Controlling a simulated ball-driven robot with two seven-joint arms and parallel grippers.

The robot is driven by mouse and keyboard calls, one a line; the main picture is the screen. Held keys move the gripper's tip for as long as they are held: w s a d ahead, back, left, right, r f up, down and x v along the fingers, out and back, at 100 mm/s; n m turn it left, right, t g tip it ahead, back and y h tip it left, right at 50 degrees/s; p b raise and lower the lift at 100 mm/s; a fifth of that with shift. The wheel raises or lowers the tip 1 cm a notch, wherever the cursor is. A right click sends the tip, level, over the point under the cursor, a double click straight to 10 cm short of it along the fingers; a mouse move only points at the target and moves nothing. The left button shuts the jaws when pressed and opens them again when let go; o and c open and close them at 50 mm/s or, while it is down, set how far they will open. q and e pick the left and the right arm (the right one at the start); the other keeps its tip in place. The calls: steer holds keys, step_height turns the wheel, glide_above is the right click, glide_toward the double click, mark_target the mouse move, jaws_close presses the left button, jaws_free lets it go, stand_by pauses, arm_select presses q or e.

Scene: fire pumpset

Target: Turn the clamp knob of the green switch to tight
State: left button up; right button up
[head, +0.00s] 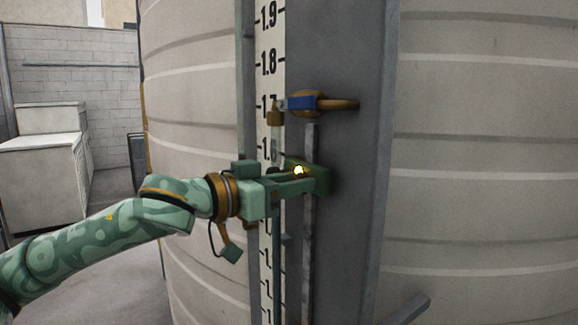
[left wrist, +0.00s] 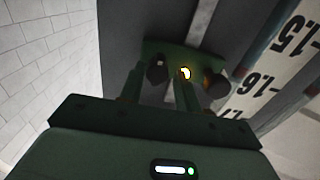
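The green switch (head: 321,178) is a small green box on the grey upright beside the level scale, with a lit yellow lamp (head: 299,170). My left gripper (head: 308,184) reaches it from the left and partly covers it. In the left wrist view, the switch body (left wrist: 178,54) lies ahead of the fingers. A small dark knob (left wrist: 157,72) shows between the two spread fingers, with slight gaps beside it; contact is not clear. A larger dark round part (left wrist: 216,84) sits to the right of the lamp. The knob's turn angle is not readable. My right gripper is not in view.
A brass valve with a blue handle (head: 301,103) sticks out above the switch. The white scale (head: 270,60) and a thin vertical tube run close to the gripper. The large ribbed tank (head: 480,180) stands behind. White cabinets (head: 45,165) stand at the far left.

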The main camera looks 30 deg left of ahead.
arm_select(q)
steer(key=shift+w+d, duration=0.15)
jaws_close()
